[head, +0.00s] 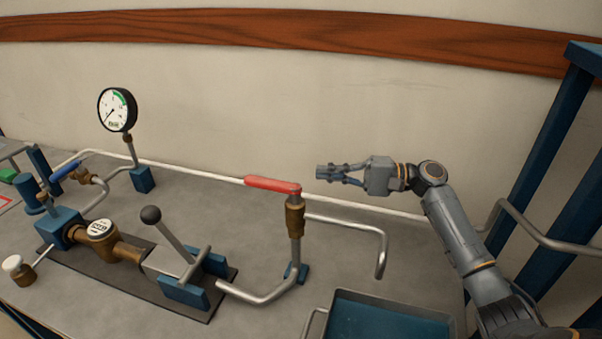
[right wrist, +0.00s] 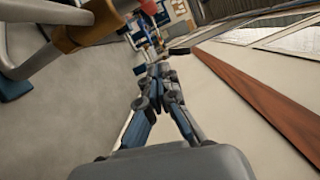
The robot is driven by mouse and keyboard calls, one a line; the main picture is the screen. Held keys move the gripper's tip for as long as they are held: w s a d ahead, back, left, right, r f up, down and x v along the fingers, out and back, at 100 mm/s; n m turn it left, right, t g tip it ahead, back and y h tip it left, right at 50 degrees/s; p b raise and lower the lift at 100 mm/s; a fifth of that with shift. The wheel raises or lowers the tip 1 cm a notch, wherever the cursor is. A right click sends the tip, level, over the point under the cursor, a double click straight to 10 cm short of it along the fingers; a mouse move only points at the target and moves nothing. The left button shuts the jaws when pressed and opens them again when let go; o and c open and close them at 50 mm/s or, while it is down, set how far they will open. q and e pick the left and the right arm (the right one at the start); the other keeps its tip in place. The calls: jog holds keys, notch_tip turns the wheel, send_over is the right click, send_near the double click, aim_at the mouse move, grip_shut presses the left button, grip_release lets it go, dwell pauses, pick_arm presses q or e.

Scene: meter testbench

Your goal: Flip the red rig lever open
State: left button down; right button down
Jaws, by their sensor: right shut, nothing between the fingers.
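The red lever (head: 272,185) sits on top of a brass valve (head: 295,217) on an upright pipe. Its handle points left in the head view, along the wall. My right gripper (head: 322,172) is shut and empty, a little to the right of the lever's pivot end and apart from it, pointing left. In the right wrist view the fingers of my right gripper (right wrist: 159,72) are together, and the brass valve (right wrist: 92,24) with a bit of the red lever (right wrist: 148,6) shows at the top. My left gripper is not in view.
A blue tray (head: 345,294) stands at the front edge below the valve. A black-knobbed lever clamp (head: 170,238), brass meter (head: 100,240) and dial gauge (head: 117,110) stand to the left. A blue frame (head: 560,130) rises at right.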

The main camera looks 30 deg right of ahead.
aim_at(273, 189)
jog(key=w+a+r+p, duration=0.1)
jog(key=w+a+p, duration=0.1)
jog(key=a+p, duration=0.4)
jog(key=a, duration=0.4)
jog(key=shift+a, duration=0.4)
jog(key=shift+a+f+n+g+y+b, duration=0.15)
jog(key=shift+n+g+y+b, duration=0.2)
jog(key=shift+g+b, duration=0.2)
